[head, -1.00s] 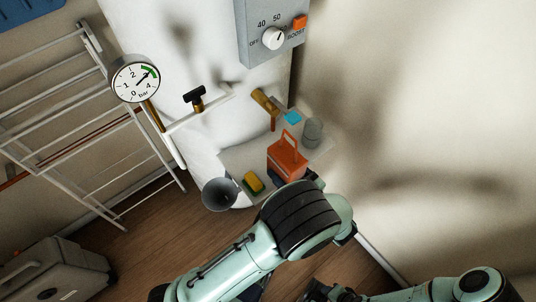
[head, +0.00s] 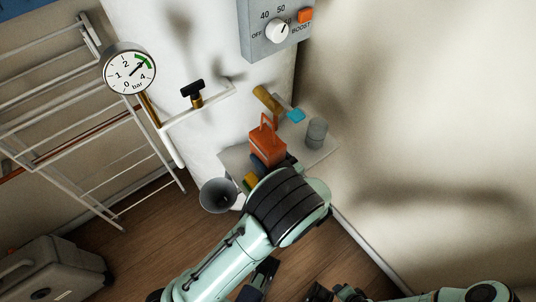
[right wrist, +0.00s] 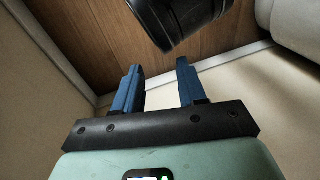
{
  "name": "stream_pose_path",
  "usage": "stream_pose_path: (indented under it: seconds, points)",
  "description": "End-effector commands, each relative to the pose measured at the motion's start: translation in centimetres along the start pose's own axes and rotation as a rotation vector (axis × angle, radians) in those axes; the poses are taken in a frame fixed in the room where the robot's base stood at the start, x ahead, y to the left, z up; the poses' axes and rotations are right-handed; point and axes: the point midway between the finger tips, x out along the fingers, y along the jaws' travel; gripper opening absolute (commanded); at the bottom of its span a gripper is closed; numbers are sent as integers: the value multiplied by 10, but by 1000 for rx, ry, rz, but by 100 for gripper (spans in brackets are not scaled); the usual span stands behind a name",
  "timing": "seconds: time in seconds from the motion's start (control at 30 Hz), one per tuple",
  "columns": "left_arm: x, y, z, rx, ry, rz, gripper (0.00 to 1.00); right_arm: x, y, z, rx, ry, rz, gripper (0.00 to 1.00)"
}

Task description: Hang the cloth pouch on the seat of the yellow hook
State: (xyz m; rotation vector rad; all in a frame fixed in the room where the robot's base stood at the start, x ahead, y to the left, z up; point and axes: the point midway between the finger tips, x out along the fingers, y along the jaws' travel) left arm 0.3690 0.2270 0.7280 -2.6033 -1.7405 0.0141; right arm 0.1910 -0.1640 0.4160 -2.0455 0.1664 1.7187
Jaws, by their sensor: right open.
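The orange cloth pouch (head: 267,147) with its loop handle stands upright over the shelf in the head view. My left gripper (head: 268,163) reaches its lower end; its dark blue fingers are mostly hidden by my left wrist but appear shut on the pouch. A mustard-yellow piece (head: 266,98), seemingly the yellow hook, sticks out by the white tank just above the pouch handle; its seat is not clear. The handle appears apart from it. My right gripper (head: 330,294) is low at the bottom edge. In the right wrist view (right wrist: 158,85) its blue fingers are apart and empty.
The pale shelf (head: 325,153) carries a grey cup (head: 316,132), a light-blue item (head: 296,116) and a partly hidden yellow sponge (head: 250,181). A grey funnel (head: 218,196) is at its left. A black-handled valve (head: 193,93) and gauge (head: 129,70) stand left of the hook.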

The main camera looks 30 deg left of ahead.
Motion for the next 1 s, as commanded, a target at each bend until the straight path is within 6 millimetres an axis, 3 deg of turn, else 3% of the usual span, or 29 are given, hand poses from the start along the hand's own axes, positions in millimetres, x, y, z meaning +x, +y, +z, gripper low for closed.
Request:
stream_pose_path:
  seconds: [0.17, 0.2, 0.6, 0.77, 1.0]
  points:
    - [0, 0, 4, 0, 1, 0, 34, 1, 0, 0, 0, 1, 0, 41]
    - [0, 0, 3, -1, 0, 0, 79, 0, 0, 0, 0, 1, 0, 41]
    - [-4, 0, -1, 1, 0, 2, 79, -1, -1, 2, -1, -5, 0, 41]
    - [-31, 1, -2, 0, 0, 5, 79, -8, -3, 10, -2, -29, -2, 41]
    - [-83, 1, -2, 0, 0, 5, 79, -18, -6, 23, -6, -68, -5, 41]
